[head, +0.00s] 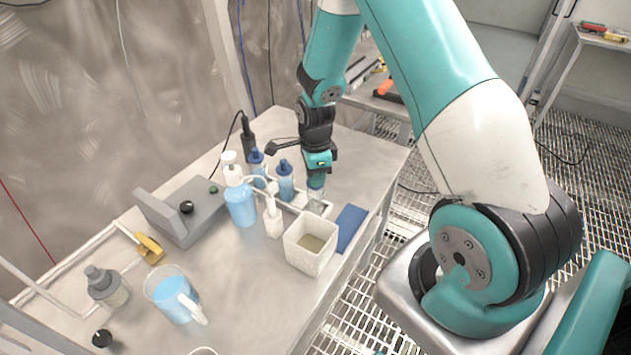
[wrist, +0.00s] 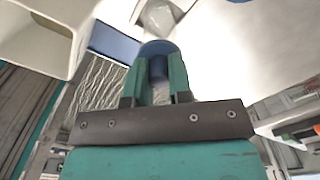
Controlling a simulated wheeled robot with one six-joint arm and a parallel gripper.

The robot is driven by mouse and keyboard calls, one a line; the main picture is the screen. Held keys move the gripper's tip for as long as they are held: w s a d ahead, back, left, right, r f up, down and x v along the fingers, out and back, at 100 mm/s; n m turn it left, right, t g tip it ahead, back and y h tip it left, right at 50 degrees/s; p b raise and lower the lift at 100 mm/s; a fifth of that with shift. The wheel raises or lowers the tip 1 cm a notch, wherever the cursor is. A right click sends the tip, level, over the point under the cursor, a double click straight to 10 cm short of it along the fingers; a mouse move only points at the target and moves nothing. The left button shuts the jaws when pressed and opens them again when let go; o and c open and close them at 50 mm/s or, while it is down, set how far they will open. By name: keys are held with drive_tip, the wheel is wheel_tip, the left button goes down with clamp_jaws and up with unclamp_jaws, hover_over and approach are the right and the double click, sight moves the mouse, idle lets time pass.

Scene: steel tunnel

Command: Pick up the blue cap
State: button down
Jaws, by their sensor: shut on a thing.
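My gripper (head: 316,181) points down over the rack at the table's right side. In the wrist view its two teal fingers (wrist: 156,80) are shut on the blue cap (wrist: 157,48), whose rounded top edge shows between and beyond them. A clear bottle (head: 316,201) stands directly below the fingers. It also shows in the wrist view (wrist: 160,17), just beyond the cap. Whether the cap still touches the bottle is hard to tell. In the head view the fingers hide the cap. Two other blue-capped bottles (head: 285,184) (head: 258,172) stand to the left.
A white square container (head: 309,257) and a blue pad (head: 350,228) lie close in front of my gripper.

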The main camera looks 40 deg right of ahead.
drive_tip(key=shift+r, duration=0.15)
wheel_tip(320, 180, up, 20)
drive_tip(key=b, duration=0.2)
drive_tip(key=shift+f, duration=0.2)
